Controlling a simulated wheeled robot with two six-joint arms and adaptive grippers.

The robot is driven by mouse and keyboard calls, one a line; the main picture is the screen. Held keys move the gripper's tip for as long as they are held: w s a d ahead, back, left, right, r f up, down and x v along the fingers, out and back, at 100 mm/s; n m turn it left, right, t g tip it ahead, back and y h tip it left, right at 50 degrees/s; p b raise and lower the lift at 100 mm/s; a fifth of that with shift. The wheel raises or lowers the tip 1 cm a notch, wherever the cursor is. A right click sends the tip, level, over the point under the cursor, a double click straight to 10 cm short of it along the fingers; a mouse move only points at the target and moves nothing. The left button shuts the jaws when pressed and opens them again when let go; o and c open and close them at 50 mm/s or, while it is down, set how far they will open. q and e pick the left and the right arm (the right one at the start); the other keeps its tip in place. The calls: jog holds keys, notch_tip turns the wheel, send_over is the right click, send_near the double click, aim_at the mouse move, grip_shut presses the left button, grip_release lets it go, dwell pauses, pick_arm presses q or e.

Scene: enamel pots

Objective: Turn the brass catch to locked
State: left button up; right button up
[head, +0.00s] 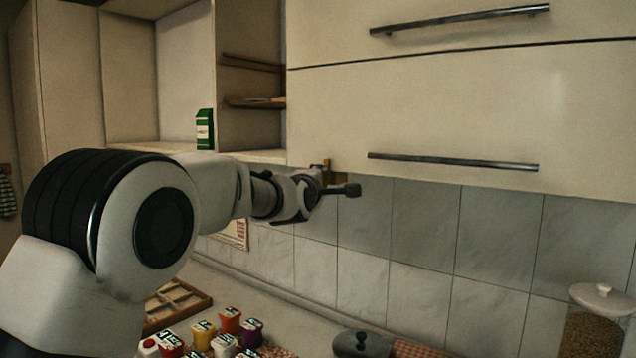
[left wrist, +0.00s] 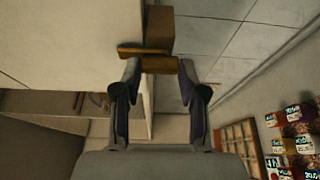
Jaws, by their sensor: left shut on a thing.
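The brass catch (left wrist: 160,64) shows in the left wrist view as a brown-gold bar under a blockier brown mount (left wrist: 160,30). A flat strip of it points to the left. In the head view the catch (head: 327,166) is small and partly hidden at the lower left corner of the cream wall cabinet (head: 440,110). My left gripper (left wrist: 158,70) is shut on the catch, with one finger on each side of it. My right gripper is in neither view.
Long dark handles (head: 452,162) cross the cabinet front. Open shelves with a green box (head: 204,130) are to the left. Below, the counter holds a wooden divided tray (head: 178,306), several small coloured jars (head: 203,334), a dark lidded pot (head: 361,345) and a pale-lidded jar (head: 602,298).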

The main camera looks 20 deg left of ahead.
pick_arm(q)
jog(key=o, duration=1.1)
jog(key=shift+f, duration=0.15)
jog(key=shift+o, duration=0.2)
jog(key=shift+w+d, duration=0.15)
jog(key=shift+d, duration=0.05)
jog(key=s, duration=1.2)
jog(key=shift+d, duration=0.25)
